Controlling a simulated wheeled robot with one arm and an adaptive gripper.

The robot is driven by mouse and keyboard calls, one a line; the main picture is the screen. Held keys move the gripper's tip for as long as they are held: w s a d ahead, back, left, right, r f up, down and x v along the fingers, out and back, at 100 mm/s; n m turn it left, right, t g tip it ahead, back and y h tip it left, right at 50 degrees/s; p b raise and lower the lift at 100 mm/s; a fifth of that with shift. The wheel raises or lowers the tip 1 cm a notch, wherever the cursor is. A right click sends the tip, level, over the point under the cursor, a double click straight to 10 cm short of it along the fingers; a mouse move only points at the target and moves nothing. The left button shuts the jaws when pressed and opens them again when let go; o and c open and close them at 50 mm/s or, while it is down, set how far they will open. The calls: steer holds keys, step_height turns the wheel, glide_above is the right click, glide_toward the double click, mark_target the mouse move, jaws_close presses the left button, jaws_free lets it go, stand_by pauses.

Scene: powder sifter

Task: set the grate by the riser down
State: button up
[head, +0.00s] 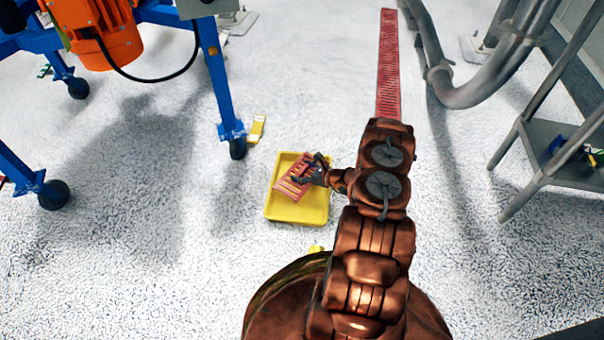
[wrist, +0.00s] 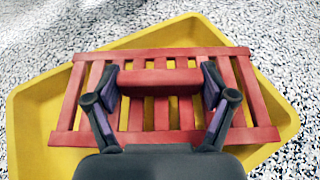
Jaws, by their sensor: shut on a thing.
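A small red slatted grate (head: 291,187) is in my gripper (head: 317,174), over a yellow tray (head: 297,214) on the floor. In the wrist view, my gripper (wrist: 162,84) is shut on the raised red bar in the middle of the grate (wrist: 68,112). The grate lies turned at an angle to the yellow tray (wrist: 28,118), its ends close to or over the rim. I cannot tell whether it touches the tray. A long red slatted strip (head: 389,65) lies in the floor beside a grey pipe (head: 437,75), which may be the riser.
A blue wheeled frame (head: 213,75) with an orange motor (head: 100,32) stands at the upper left. A small yellow item (head: 257,129) lies on the floor near its wheel. A grey metal stand (head: 545,140) is at the right. The speckled floor left of the tray is clear.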

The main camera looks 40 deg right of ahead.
steer(key=shift+f, duration=0.5)
steer(key=o, duration=1.3)
steer(key=shift+r, duration=0.1)
